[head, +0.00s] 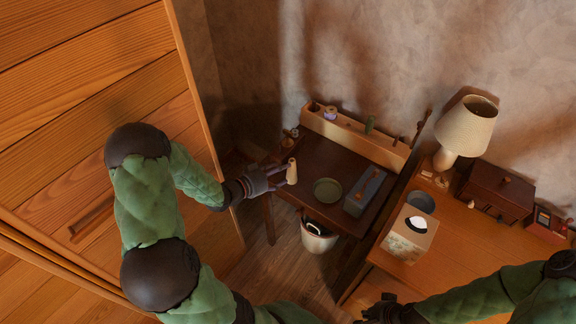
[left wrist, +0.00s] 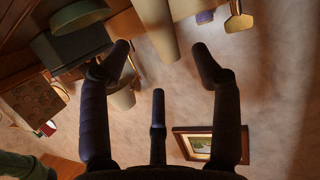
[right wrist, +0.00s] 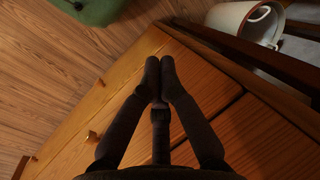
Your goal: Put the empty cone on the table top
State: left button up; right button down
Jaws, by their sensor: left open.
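The pale, tapered empty cone (head: 292,172) is upright at the left edge of the dark table top (head: 325,166). I cannot tell whether its base touches the surface. My left gripper (head: 284,176) is beside it, with its fingers open. In the left wrist view the cone (left wrist: 157,28) appears upside down between the spread fingertips (left wrist: 160,47), with visible gaps on both sides. My right gripper (right wrist: 160,80) has its fingertips together and empty over a wooden cabinet; in the head view it is low at the bottom right.
A green dish (head: 327,190) and a grey box (head: 365,192) occupy the table top. A wooden ledge (head: 350,133) holds small items behind. A white bin (head: 318,238) is below the front edge. A lamp (head: 466,127) and a tissue box (head: 409,235) are right. A tall cabinet (head: 85,110) is left.

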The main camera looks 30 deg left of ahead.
pick_arm(q)
jog(key=p+v, duration=0.1)
jog(key=v, duration=0.6)
jog(key=shift+p, duration=0.35)
